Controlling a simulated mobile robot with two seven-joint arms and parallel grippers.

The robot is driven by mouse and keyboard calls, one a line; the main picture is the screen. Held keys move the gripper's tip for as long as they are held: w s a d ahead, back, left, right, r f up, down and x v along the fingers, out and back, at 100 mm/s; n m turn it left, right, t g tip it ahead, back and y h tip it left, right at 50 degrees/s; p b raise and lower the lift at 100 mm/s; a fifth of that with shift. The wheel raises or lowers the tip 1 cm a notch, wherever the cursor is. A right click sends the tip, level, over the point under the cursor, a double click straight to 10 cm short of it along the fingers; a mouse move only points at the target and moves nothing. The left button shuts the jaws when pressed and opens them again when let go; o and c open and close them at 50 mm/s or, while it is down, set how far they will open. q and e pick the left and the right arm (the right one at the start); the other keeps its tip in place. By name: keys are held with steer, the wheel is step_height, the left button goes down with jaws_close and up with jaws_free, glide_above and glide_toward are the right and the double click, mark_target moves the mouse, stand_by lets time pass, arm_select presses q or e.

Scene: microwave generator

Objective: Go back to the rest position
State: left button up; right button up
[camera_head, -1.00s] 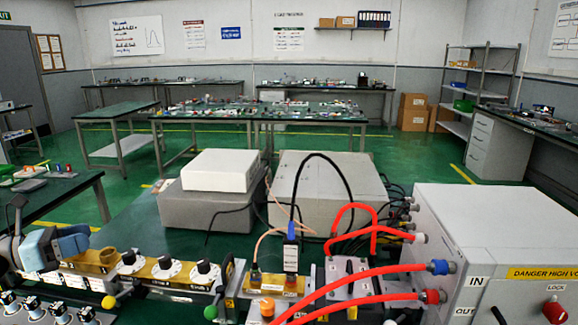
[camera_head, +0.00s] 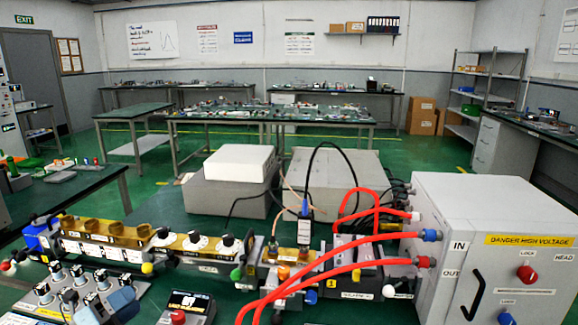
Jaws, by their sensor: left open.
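My left gripper (camera_head: 112,303) shows only in part, low at the left of the head view, as blue-grey and dark shapes over the right side of a knob panel. It is open, and I see nothing held in it. Its fingertips are hard to make out against the knobs. It is apart from the long brass waveguide bench (camera_head: 140,240) behind it. My right gripper is not in view.
A large grey high-voltage cabinet (camera_head: 540,212) stands at the right, with red cables (camera_head: 345,250) looping from it across the bench. A knob panel (camera_head: 62,298) and a small display box (camera_head: 187,302) lie in front. Grey boxes (camera_head: 330,178) stand behind.

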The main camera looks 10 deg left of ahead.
arm_select(q)
steer(key=s+d+f+n+g+y, duration=0.65)
steer(key=s+d+f+n, duration=1.55)
steer(key=n, duration=0.5)
step_height(320, 180, up, 15)
steer(key=p, duration=1.9)
steer(key=shift+a+m+t+y, duration=0.35)
steer(key=shift+a+m+t, duration=0.05)
steer(key=shift+t, duration=0.05)
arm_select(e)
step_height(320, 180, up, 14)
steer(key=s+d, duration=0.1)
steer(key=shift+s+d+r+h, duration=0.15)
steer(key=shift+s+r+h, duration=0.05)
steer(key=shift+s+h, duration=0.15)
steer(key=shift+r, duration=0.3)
arm_select(q)
steer(key=shift+w, duration=0.1)
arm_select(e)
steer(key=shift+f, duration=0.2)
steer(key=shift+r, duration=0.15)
